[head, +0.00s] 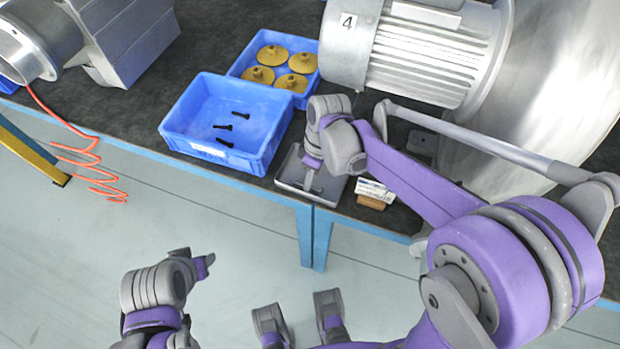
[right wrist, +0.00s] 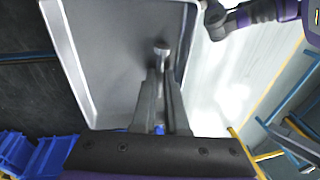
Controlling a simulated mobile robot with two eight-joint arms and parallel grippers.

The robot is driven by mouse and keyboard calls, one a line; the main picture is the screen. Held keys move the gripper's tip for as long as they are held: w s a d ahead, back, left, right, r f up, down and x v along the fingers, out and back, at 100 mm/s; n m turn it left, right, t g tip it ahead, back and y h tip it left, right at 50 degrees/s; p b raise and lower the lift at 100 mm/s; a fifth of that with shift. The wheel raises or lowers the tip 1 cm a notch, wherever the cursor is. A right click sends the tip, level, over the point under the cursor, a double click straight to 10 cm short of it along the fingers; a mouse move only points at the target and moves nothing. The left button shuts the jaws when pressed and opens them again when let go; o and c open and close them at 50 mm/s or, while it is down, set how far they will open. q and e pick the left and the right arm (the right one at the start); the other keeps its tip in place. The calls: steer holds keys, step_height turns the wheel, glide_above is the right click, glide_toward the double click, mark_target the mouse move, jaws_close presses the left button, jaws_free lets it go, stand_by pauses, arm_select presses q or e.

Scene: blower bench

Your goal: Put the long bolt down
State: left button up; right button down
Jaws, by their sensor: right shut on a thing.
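My right gripper (head: 311,180) reaches down over a shallow grey metal tray (head: 340,184) at the bench's front edge. In the right wrist view its fingers (right wrist: 162,95) are shut on the long bolt (right wrist: 162,50), whose greyish end shows beyond the fingertips over the tray (right wrist: 105,60). The fingers hide the rest of the bolt, and I cannot tell whether it touches the tray floor. My left gripper (head: 203,264) is low at the left, off the bench; its jaw state is unclear.
A blue bin (head: 178,131) left of the tray holds three black bolts (head: 224,127). Behind it, another blue bin (head: 240,68) holds several yellow flanged discs (head: 272,55). A grey motor (head: 420,50) stands behind the tray. A small box (head: 375,190) lies to its right.

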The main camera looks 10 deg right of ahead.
steer(key=shift+f, duration=0.1)
steer(key=c, duration=1.2)
jaws_free()
steer(key=shift+c, duration=0.2)
steer(key=shift+r, duration=0.5)
steer(key=s+p+v, duration=0.1)
steer(key=p+v, duration=0.1)
steer(key=v, duration=0.9)
steer(key=s+d+f+m+t+h, duration=0.1)
steer(key=s+d+f+m+t, duration=0.1)
steer(key=s+m, duration=0.3)
steer(key=s+d+f+m+t+h, duration=0.1)
steer(key=s+d+f+m+t, duration=0.2)
steer(key=s, duration=0.6)
step_height(320, 180, down, 2)
steer(key=shift+s+d+f+m+t, duration=0.2)
steer(key=shift+m+t, duration=0.3)
steer(key=shift+m, duration=0.7)
steer(key=shift+r, duration=0.15)
